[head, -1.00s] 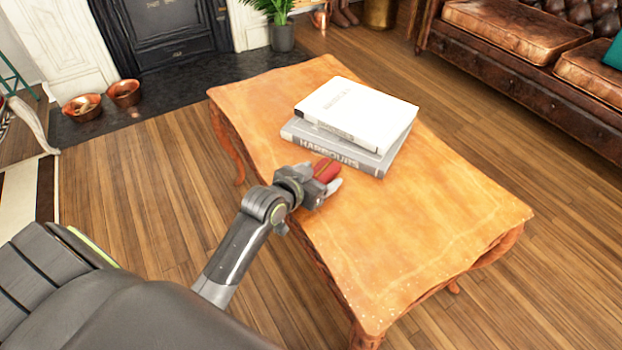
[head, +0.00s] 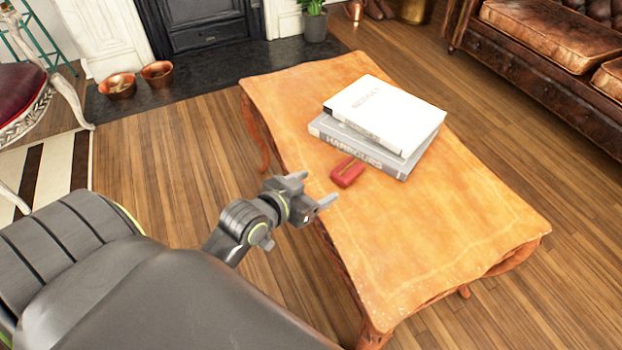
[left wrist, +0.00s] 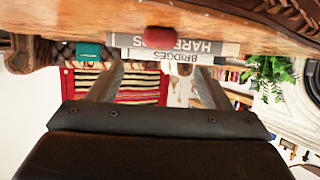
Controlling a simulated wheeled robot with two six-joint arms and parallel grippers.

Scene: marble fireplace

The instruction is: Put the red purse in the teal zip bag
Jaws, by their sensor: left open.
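The small red purse (head: 347,173) lies on the orange-brown wooden table, close beside the spine of the lower book. It also shows in the left wrist view (left wrist: 160,38), ahead of the fingers. My left gripper (head: 318,188) is open and empty, just left of the purse and apart from it, near the table's left edge. Its two spread fingers also show in the left wrist view (left wrist: 158,85). A small teal thing (left wrist: 88,50) shows there in the background; I cannot tell whether it is the zip bag. No teal bag shows in the head view. My right gripper is not in view.
A white book (head: 385,110) lies on a grey book (head: 350,143) on the table (head: 440,225). The table's front right half is clear. A brown leather sofa (head: 545,65) stands at the back right. Copper bowls (head: 157,73) sit by the fireplace.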

